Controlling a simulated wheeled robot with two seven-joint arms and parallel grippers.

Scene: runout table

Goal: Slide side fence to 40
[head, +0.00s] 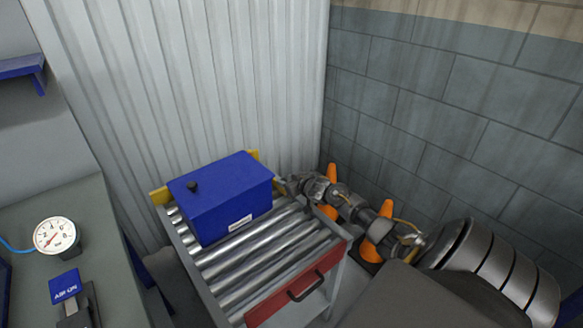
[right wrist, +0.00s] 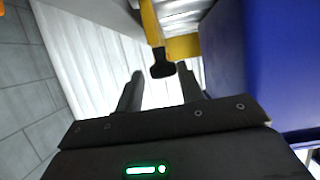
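The roller table (head: 215,262) has a yellow fence or stop piece at its back edge, showing at the right back corner (head: 254,156) and left back corner (head: 160,196). The blue box on the rollers hides the part between. In the right wrist view, a yellow bar (right wrist: 151,22) ends in a black knob (right wrist: 162,69), beside another yellow piece (right wrist: 184,47). My right gripper (head: 284,186) is at the table's right back side. Its fingers (right wrist: 160,84) are apart, with the knob ahead between their tips, not visibly gripped. No scale number is readable. My left gripper is not in view.
The blue box (head: 222,193) with a black knob on top stands on the rollers, close right of the fingers in the wrist view. Orange cones (head: 378,228) stand by the brick wall. A gauge (head: 56,236) sits on the left bench. The front rollers are clear.

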